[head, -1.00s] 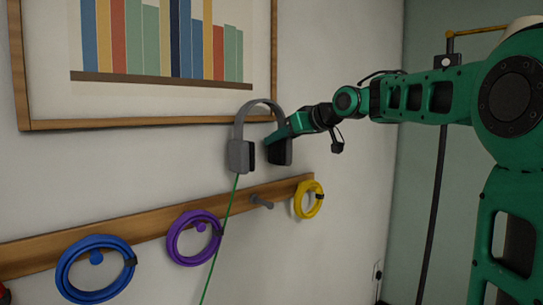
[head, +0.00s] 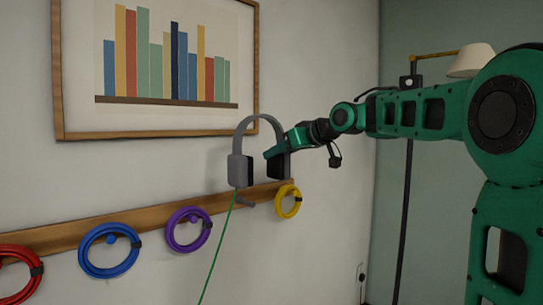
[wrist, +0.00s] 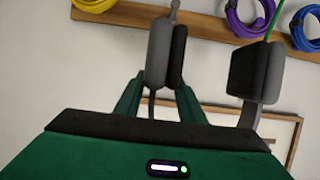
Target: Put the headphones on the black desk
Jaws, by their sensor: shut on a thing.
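The grey headphones (head: 240,169) with dark ear pads and a green cable hang in the air in front of the wall, held by my gripper (head: 273,154). In the wrist view, my gripper (wrist: 158,98) has its fingers on both sides of one ear cup (wrist: 160,52). The other ear cup (wrist: 258,72) hangs free to the right. The headband is upright in the head view, above the cups. A bare grey peg (head: 245,201) on the rail is just below the headphones. No black desk shows in either view.
A wooden rail (head: 150,220) on the wall carries coiled cables: red (head: 18,268), blue (head: 110,250), purple (head: 188,230) and yellow (head: 288,202). A framed bar chart (head: 57,75) hangs above. A lamp (head: 472,60) stands at the right. Open air lies below the rail.

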